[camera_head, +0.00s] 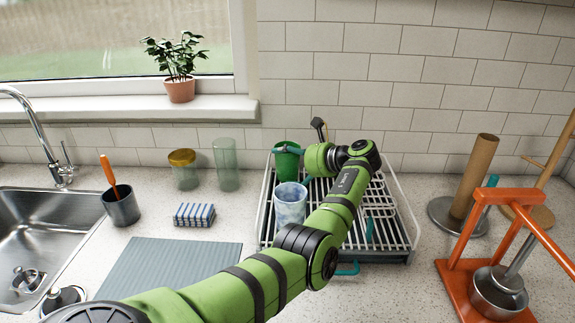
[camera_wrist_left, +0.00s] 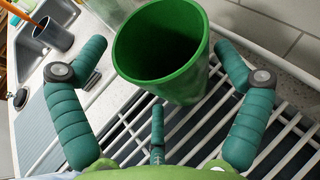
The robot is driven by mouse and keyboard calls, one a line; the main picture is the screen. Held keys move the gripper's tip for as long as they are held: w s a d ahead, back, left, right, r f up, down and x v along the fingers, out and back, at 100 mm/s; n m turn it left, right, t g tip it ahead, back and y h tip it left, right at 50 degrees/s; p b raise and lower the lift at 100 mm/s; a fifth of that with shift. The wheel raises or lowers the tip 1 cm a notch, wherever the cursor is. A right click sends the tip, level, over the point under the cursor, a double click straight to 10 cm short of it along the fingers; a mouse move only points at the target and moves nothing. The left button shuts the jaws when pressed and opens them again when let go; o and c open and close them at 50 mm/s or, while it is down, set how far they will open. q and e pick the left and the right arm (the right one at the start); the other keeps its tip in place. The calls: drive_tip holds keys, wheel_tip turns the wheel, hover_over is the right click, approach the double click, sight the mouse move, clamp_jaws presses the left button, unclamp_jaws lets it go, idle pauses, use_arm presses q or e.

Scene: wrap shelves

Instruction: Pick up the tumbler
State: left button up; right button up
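A green tumbler (camera_head: 287,160) stands upright in the dish rack (camera_head: 408,215), near its back left. In the left wrist view the same tumbler (camera_wrist_left: 160,50) shows its open mouth, and the wire slats lie below it. My left gripper (camera_head: 300,145) reaches it from the right. Its teal fingers are spread, one to each side of the tumbler, with a third low in the middle. The fingers look open and not closed on it; whether any touches is unclear. My right gripper is not in view.
A marbled blue-white cup (camera_head: 290,203) stands in the rack in front of the tumbler. An orange press (camera_head: 480,265) and paper-roll holder (camera_head: 470,180) stand right. The wall is close behind.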

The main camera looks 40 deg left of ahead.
use_arm(q)
drive_tip(key=c, duration=0.7)
